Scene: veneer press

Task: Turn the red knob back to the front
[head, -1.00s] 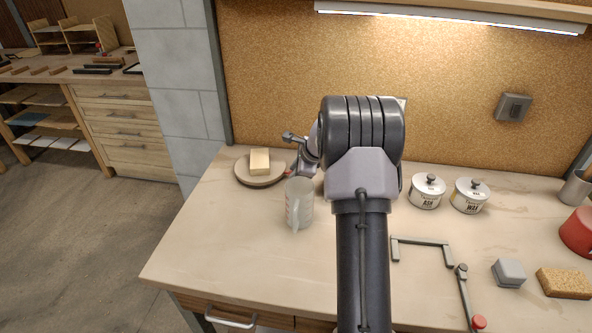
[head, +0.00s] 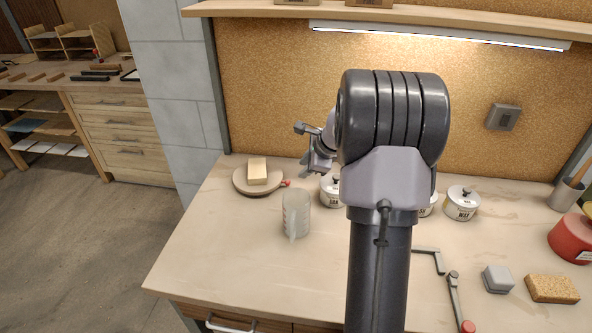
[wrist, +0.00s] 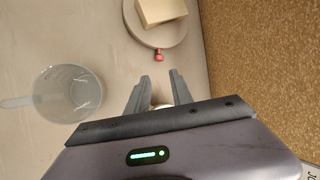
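The red knob (head: 286,183) sticks out from the right side of a round disc (head: 242,186) at the back left of the bench. A pale block (head: 257,170) lies on the disc. In the wrist view the knob (wrist: 158,56) is just beyond my fingertips, roughly in line with the gap between them. My gripper (wrist: 159,79) is open and empty, with the fingers apart from the knob. In the head view my gripper (head: 308,170) is right of the knob, with its wrist partly behind my arm.
A clear measuring jug (head: 296,216) stands in front of the disc. A white lidded canister (head: 331,194) stands near my gripper, with others (head: 462,204) further right. A red tin (head: 572,240), sponge (head: 551,289) and grey block (head: 497,279) are at right. The front-left benchtop is clear.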

